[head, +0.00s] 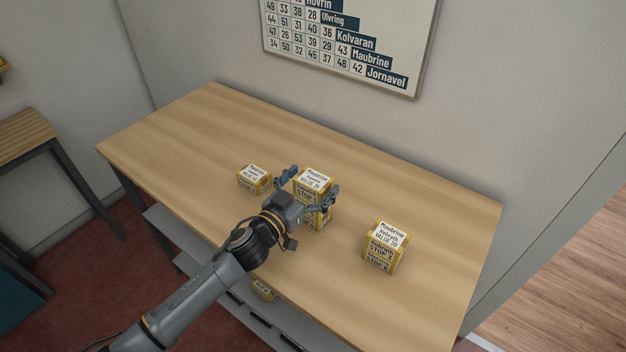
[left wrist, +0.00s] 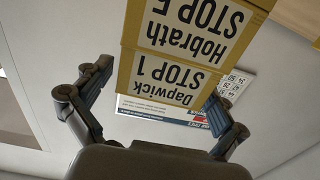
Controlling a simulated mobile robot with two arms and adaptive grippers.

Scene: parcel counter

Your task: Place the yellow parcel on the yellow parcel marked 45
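Yellow parcels with white labels stand on the wooden counter. A middle stack of parcels (head: 315,178) appears two high. In the left wrist view its labels, upside down, read Dapwick STOP 1 (left wrist: 170,82) and Hobrath STOP 5 (left wrist: 195,28). My left gripper (head: 311,184) is open, its fingers on either side of this stack near its upper parcel; in the left wrist view a gap shows beside the left finger. A right stack (head: 384,247) has a top label starting Maubrine, Hobrath. A low parcel (head: 254,179) stands at the left. I cannot read 45 on any parcel. My right gripper is not in view.
The counter (head: 190,135) is clear at its left end and along its back. A wall board (head: 345,45) with names and numbers hangs behind it. Another parcel (head: 263,290) lies below the counter on the lower shelf. A side table (head: 22,133) stands at the left.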

